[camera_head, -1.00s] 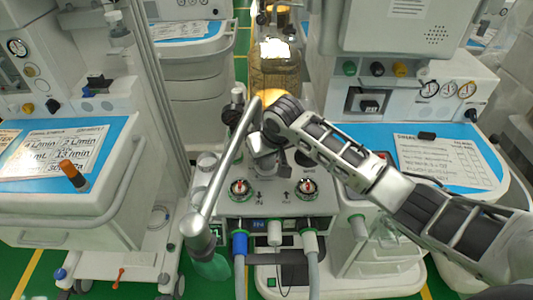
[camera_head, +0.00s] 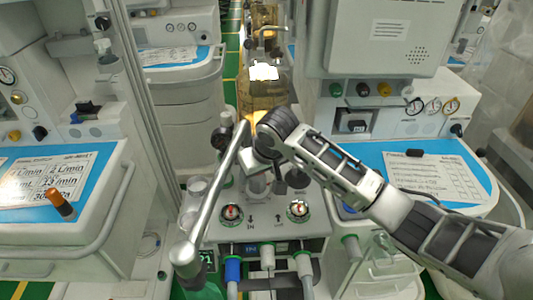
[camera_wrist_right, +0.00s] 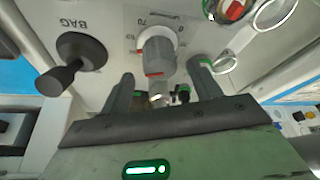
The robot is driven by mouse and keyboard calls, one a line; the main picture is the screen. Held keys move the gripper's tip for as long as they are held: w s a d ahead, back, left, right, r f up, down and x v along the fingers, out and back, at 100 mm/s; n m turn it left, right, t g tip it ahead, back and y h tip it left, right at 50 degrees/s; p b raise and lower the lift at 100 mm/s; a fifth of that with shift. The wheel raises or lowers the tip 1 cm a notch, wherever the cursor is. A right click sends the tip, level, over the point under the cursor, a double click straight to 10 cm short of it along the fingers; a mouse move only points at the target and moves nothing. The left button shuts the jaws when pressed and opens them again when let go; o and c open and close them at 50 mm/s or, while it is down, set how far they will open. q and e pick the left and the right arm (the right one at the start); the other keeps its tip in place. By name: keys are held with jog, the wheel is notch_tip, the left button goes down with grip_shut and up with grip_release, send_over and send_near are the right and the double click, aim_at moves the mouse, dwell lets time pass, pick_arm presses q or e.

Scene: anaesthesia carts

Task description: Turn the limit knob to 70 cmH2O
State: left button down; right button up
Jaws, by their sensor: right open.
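My left gripper is not in view.
A black lever (camera_wrist_right: 78,58) marked "BAG" sits left of the knob. A slanting metal bar (camera_head: 215,190) stands left of my right gripper. Two red-centred round valves (camera_head: 231,213) and hoses (camera_head: 268,258) are below. A cart with a blue top (camera_head: 375,155) is at right.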

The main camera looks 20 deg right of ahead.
jog(key=v, duration=1.2)
jog(key=shift+s, duration=0.15)
